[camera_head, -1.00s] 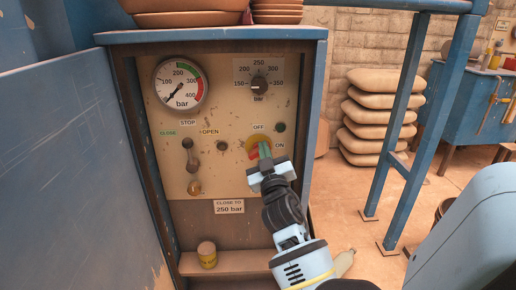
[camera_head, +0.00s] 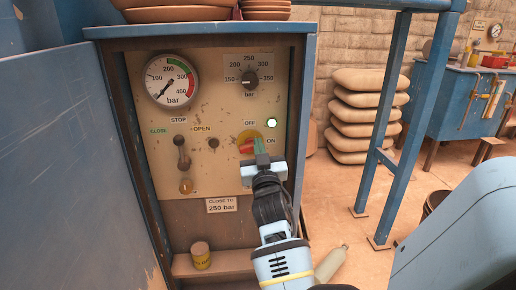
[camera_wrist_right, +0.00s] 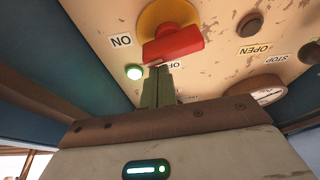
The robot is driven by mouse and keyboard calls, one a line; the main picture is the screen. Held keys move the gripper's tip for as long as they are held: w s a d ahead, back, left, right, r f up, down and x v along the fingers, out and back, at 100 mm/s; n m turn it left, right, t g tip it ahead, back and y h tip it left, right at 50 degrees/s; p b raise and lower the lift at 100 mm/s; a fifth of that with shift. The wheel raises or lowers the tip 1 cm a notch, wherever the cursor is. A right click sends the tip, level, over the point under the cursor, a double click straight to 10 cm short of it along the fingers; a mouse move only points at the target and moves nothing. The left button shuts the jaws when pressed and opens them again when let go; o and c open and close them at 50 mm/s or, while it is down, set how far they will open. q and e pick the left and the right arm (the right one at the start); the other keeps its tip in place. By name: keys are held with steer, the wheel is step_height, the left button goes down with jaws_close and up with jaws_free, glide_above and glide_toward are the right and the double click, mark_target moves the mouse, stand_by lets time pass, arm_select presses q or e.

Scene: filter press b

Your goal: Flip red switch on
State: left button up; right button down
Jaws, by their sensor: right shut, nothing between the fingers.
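The red switch (camera_head: 246,148) is a red handle on a yellow round plate, on the beige control panel between the OFF and ON labels. In the wrist view the red handle (camera_wrist_right: 172,47) lies nearly level across the yellow plate. My right gripper (camera_head: 261,146) is shut and empty, its greenish fingertips close beside the handle's right part. In the wrist view the right gripper's fingertips (camera_wrist_right: 158,70) end just below the handle; I cannot tell whether they touch. My left gripper is out of view.
A pressure gauge (camera_head: 171,80), a pressure dial (camera_head: 248,79) and a lever (camera_head: 182,153) share the panel.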

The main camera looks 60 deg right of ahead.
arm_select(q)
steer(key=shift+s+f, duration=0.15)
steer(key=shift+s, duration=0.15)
arm_select(e)
steer(key=shift+f, duration=0.1)
stand_by(0.5)
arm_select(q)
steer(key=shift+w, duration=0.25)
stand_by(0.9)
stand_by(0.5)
